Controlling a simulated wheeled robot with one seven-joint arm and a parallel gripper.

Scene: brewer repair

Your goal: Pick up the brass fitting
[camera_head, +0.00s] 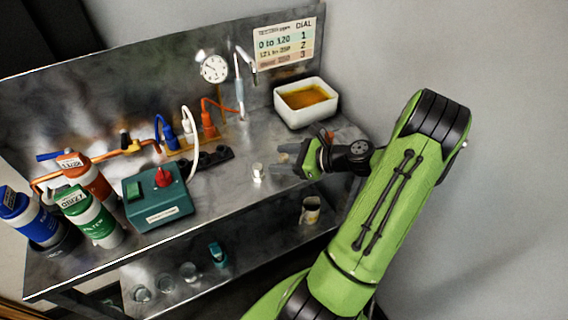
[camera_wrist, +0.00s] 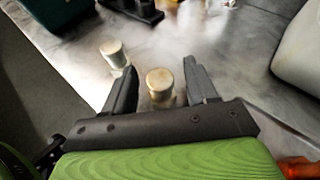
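My gripper (camera_head: 285,160) is open, low over the bench, with its fingers pointing left. In the wrist view, a short cylinder with a tan, brass-like top (camera_wrist: 160,82) stands upright between the two fingers (camera_wrist: 160,67), with gaps visible on both sides. A second short, pale cylinder (camera_wrist: 113,54) stands just beyond the left finger; it also shows in the head view (camera_head: 258,173). I take the tan-topped one as the brass fitting, but the two look alike. In the head view the tan-topped one cannot be made out at my gripper.
A white bin (camera_head: 303,112) with orange contents stands behind my gripper. A teal box with a red knob (camera_head: 157,198) and several bottles (camera_head: 93,218) stand at left. A dark holder (camera_head: 208,160) and coloured plugs with cables lie behind. A lower shelf (camera_head: 255,262) holds cups.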

